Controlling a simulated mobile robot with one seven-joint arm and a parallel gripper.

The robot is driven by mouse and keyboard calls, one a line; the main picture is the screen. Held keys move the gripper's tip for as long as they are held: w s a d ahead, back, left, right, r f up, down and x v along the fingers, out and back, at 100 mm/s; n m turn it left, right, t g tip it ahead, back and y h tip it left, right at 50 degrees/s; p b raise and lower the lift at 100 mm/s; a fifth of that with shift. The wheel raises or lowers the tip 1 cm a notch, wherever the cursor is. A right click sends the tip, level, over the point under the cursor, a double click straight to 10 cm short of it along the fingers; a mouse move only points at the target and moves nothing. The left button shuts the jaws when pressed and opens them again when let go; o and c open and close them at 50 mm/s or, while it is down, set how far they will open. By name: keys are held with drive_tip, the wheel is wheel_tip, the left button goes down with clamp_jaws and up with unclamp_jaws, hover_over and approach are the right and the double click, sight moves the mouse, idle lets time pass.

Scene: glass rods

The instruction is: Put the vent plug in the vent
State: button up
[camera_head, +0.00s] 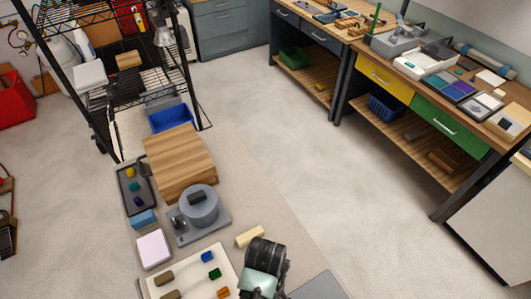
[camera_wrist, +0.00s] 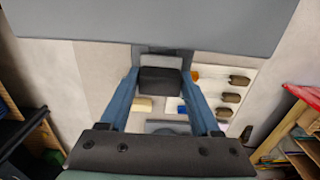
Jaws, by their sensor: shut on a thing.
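In the wrist view, the blue fingers of my gripper (camera_wrist: 160,72) close on the sides of a dark block with a light grey far edge. This block, apparently the vent plug (camera_wrist: 160,82), is held between the fingertips. In the head view, my wrist is at the bottom centre and hides the fingertips and the held block. A grey round device (camera_head: 202,210) on a flat grey base stands left of and beyond my wrist, with a dark piece on top. Part of it shows in the wrist view (camera_wrist: 168,126). I cannot make out the vent opening.
A pale yellow block (camera_head: 250,236) lies between the device and my wrist. A cream tray (camera_head: 193,258) with several small coloured and brown pieces is at the lower left. A wooden block (camera_head: 180,160), a dark tray (camera_head: 122,190) and a pale lilac block (camera_head: 154,248) surround the device.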

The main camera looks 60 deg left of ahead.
drive_tip(key=shift+s+f, duration=0.1)
drive_tip(key=shift+f, duration=0.15)
drive_tip(key=o, duration=1.4)
drive_tip(key=shift+c, duration=0.2)
